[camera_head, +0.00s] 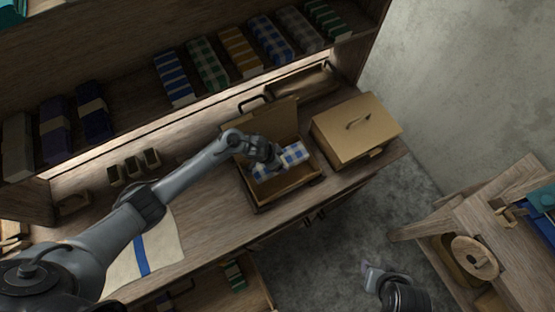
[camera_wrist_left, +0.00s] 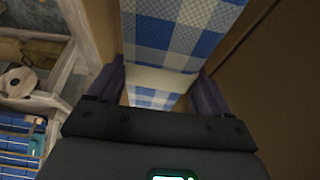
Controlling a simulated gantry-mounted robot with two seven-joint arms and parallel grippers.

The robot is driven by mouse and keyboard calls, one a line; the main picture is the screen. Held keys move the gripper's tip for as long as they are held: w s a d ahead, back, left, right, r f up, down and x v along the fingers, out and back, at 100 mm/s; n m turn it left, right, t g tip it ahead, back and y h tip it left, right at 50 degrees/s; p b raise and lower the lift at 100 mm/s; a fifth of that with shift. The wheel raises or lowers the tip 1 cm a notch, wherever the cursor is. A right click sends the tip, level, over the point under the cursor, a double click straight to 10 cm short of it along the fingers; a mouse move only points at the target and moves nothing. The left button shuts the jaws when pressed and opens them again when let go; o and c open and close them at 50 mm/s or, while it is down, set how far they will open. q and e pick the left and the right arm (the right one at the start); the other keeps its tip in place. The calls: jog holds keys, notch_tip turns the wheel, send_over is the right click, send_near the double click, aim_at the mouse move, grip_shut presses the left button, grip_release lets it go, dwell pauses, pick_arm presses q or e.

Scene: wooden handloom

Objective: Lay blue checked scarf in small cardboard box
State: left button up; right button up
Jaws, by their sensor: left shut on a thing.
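The blue checked scarf (camera_head: 294,154) is a folded blue-and-white bundle. In the left wrist view the scarf (camera_wrist_left: 180,28) runs between my fingers, with a pale band around it. My left gripper (camera_head: 272,163) is shut on the scarf, within the outline of the open cardboard box (camera_head: 288,195), whose lid stands raised at the back. I cannot tell whether the scarf touches the box floor. The left gripper (camera_wrist_left: 158,82) also shows in its wrist view. My right gripper (camera_head: 376,276) is at the bottom right, away from the bench; its fingers are unclear.
A shelf (camera_head: 120,110) behind holds several folded, banded textiles. A pale cloth with a blue stripe (camera_head: 148,252) lies on the bench at left. A wooden loom frame (camera_head: 490,215) stands at right.

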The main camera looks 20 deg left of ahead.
pick_arm(q)
notch_tip(320, 180, down, 2)
jog(key=shift+f+b, duration=0.25)
jog(key=shift+b, duration=0.6)
jog(key=shift+f+b, duration=2.4)
jog(key=shift+f, duration=1.2)
jog(key=o, duration=1.2)
jog(key=shift+s+r, duration=0.1)
jog(key=shift+r, duration=0.35)
jog(key=p+v, duration=0.2)
jog(key=v, duration=0.6)
jog(key=shift+s+a+r+p, duration=0.1)
jog(key=shift+a+r+p, duration=0.1)
jog(key=shift+r+p, duration=0.2)
jog(key=shift+s+a+r, duration=0.15)
jog(key=shift+s+r, duration=0.05)
jog(key=shift+r, duration=0.25)
